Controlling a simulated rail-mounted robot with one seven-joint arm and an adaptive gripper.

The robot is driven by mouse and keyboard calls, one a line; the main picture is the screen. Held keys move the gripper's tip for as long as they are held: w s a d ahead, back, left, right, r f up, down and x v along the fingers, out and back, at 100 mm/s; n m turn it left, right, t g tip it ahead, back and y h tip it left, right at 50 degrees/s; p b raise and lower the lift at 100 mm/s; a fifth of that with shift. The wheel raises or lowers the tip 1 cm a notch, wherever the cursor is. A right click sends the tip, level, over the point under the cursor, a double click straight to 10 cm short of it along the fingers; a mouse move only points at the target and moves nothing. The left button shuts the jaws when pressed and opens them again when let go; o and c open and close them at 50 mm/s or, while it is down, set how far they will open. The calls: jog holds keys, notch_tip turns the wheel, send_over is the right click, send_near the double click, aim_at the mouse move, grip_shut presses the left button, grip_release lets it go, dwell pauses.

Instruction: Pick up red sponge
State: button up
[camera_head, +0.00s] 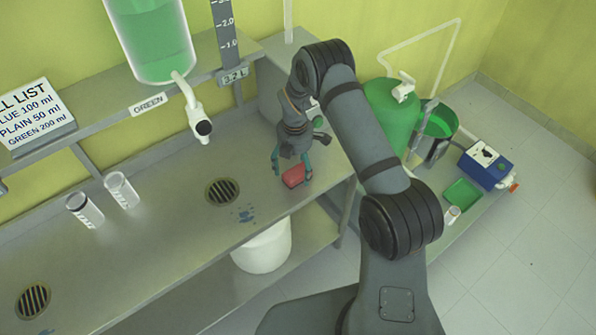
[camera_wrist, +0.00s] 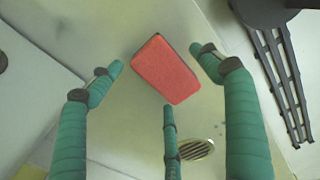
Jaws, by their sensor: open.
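The red sponge (camera_head: 293,176) lies on the grey metal bench, near its right end, below my gripper (camera_head: 291,163). In the wrist view the sponge (camera_wrist: 166,69) sits between the tips of the green fingers, lying at a slant. My gripper (camera_wrist: 160,72) is open, with two fingers on either side of the sponge and a third finger below it in the picture. I see gaps between the side fingers and the sponge. The tip of the third finger is close to the sponge's lower edge; I cannot tell if it touches.
A drain (camera_head: 222,191) and blue spots (camera_head: 244,215) lie left of the sponge. Two clear cylinders (camera_head: 121,189) stand further left. A green-filled glass reactor (camera_head: 150,38) with a spout (camera_head: 203,127) hangs above the bench. A white bucket (camera_head: 263,248) stands underneath.

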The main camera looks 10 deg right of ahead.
jog(key=shift+s+a+f, duration=0.1)
jog(key=shift+f, duration=0.4)
jog(key=shift+c, duration=0.4)
jog(key=c, duration=1.1)
jog(key=shift+c, duration=0.4)
